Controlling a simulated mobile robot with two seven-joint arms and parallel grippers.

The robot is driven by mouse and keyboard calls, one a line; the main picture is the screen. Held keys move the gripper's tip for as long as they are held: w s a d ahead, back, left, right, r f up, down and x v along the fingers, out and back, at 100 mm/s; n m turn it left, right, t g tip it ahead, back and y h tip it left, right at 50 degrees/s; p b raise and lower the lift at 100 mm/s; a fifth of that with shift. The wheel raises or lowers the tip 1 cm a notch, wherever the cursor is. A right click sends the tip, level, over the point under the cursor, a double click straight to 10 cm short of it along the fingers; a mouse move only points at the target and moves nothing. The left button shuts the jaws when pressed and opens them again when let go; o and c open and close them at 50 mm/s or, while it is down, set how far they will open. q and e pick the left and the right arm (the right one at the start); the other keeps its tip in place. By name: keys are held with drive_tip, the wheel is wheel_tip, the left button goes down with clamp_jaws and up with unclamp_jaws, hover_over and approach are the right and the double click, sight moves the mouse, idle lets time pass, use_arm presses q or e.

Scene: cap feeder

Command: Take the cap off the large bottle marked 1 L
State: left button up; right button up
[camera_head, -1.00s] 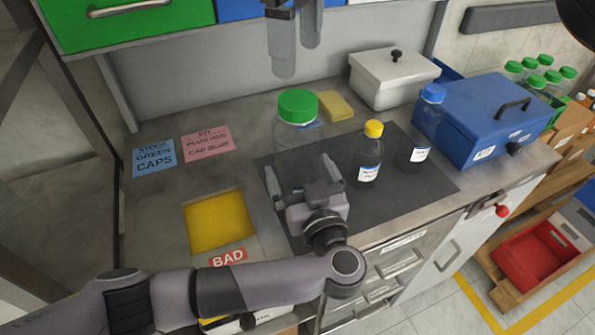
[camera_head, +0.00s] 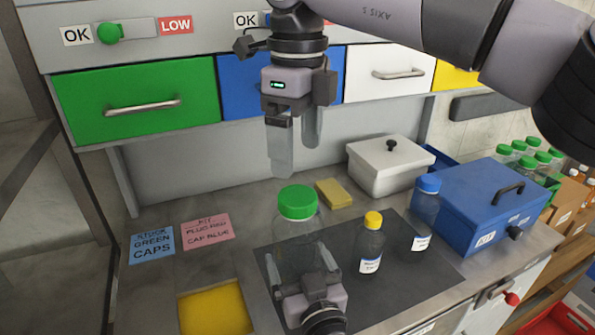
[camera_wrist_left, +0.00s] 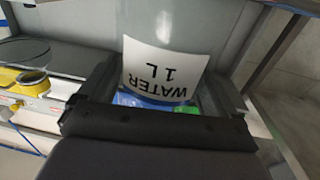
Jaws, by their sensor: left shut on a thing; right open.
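The large clear bottle (camera_head: 291,240) stands on the dark mat with a green cap (camera_head: 297,202) on its neck. Its white label (camera_wrist_left: 165,72), reading WATER 1 L, shows upside down in the left wrist view. My left gripper (camera_head: 303,266) is shut on the bottle's body from the front, one finger on each side. My right gripper (camera_head: 297,160) points down, open and empty, with its fingertips a little above and behind the cap in the picture. I cannot tell the exact gap between them.
A yellow-capped bottle (camera_head: 370,245) and a blue-capped bottle (camera_head: 425,208) stand to the right on the mat (camera_head: 410,285). A yellow sponge (camera_head: 333,194), white lidded box (camera_head: 388,170) and blue case (camera_head: 487,210) are behind. A yellow-bottomed opening (camera_head: 215,311) is at left. Drawers (camera_head: 140,103) overhang the back.

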sight(298, 195)
drive_tip(key=m, duration=1.1)
drive_tip(key=shift+m, duration=0.3)
drive_tip(key=m, duration=1.8)
drive_tip(key=shift+m, duration=0.4)
drive_tip(key=shift+f, duration=4.05)
